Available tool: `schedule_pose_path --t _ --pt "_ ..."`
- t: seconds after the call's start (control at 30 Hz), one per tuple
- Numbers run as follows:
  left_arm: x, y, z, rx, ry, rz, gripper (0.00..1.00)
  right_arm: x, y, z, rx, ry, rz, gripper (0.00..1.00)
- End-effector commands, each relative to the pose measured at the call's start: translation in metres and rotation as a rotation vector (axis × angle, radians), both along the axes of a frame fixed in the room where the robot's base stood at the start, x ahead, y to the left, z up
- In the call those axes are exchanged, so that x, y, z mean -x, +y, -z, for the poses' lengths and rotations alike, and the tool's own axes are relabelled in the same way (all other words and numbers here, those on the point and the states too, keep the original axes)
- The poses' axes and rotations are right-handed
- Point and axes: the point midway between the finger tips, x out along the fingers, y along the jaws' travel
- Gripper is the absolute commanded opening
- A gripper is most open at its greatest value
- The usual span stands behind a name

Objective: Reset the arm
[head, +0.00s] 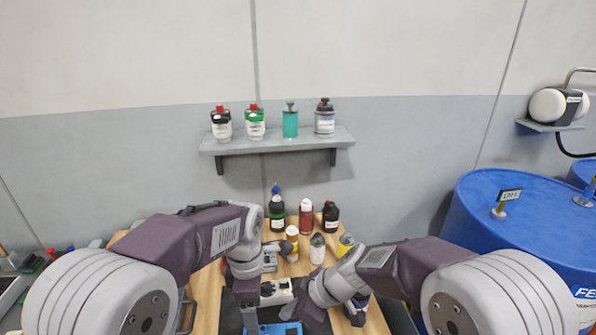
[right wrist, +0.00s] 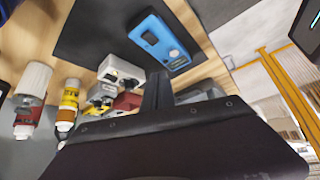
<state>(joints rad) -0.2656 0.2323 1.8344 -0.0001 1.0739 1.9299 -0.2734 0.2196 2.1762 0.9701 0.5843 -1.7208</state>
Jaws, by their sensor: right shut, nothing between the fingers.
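My right arm comes in from the right in the head view, and its dark right gripper (head: 312,314) points down over the table. In the right wrist view its fingers (right wrist: 158,82) are together with nothing between them. They are close to a grey-white device and a blue device (right wrist: 160,42); I cannot tell whether they touch anything. My left arm comes in from the left, and its dark left gripper (head: 246,300) hangs over the table left of the white device (head: 278,292). Its fingertips are too small and dark to read.
Several bottles, including a red one (head: 306,217), stand at the back of the wooden table (head: 207,297). A wall shelf (head: 280,146) holds several containers. A blue barrel (head: 515,220) stands at right. A black mat (right wrist: 98,35) lies under the blue device.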

Motion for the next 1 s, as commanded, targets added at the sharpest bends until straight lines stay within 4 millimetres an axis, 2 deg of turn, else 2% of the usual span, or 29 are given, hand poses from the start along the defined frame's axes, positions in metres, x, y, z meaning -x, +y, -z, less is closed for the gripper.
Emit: schedule_pose_path --t 0.17,0.23,0.27,0.33,0.37,0.4,0.5,0.6,0.7,0.83,0.9,1.0 --pt "0.0 0.002 -0.005 0.0 0.0 -0.007 0.78 -0.001 -0.002 -0.001 0.0 0.0 0.006 0.0" --pt "-0.003 0.013 -0.014 0.004 -0.014 -0.038 0.78 -0.009 -0.013 -0.011 -0.004 -0.017 0.04 0.0" --pt "0.002 0.022 -0.017 0.002 -0.009 -0.063 0.78 -0.011 -0.022 -0.017 -0.002 -0.022 0.062 0.0" --pt "0.028 0.044 -0.008 -0.004 0.032 -0.101 0.78 0.003 -0.055 -0.012 0.064 -0.013 0.068 0.0" --pt "0.038 0.051 -0.002 -0.001 0.038 -0.059 0.78 0.012 -0.071 -0.007 0.1 0.014 0.097 0.0" --pt "0.052 0.06 0.008 0.004 0.043 0.037 0.78 0.025 -0.092 0.0 0.145 0.064 0.16 0.0" --pt "0.075 0.072 0.028 0.015 0.03 0.326 0.78 0.053 -0.131 0.015 0.225 0.181 0.341 0.0" --pt "0.096 0.078 0.047 0.017 0.006 0.669 0.78 0.078 -0.162 0.027 0.29 0.282 0.552 0.0" --pt "0.109 0.08 0.063 0.005 -0.024 1.037 0.78 0.097 -0.183 0.037 0.332 0.355 0.769 0.0" --pt "0.107 0.079 0.072 -0.036 -0.068 1.415 0.78 0.104 -0.197 0.043 0.33 0.41 1.013 0.0" --pt "0.1 0.079 0.071 -0.062 -0.09 1.538 0.78 0.103 -0.199 0.043 0.309 0.427 1.108 0.0" --pt "0.098 0.079 0.071 -0.074 -0.094 1.626 0.78 0.102 -0.198 0.043 0.285 0.447 1.185 0.0"
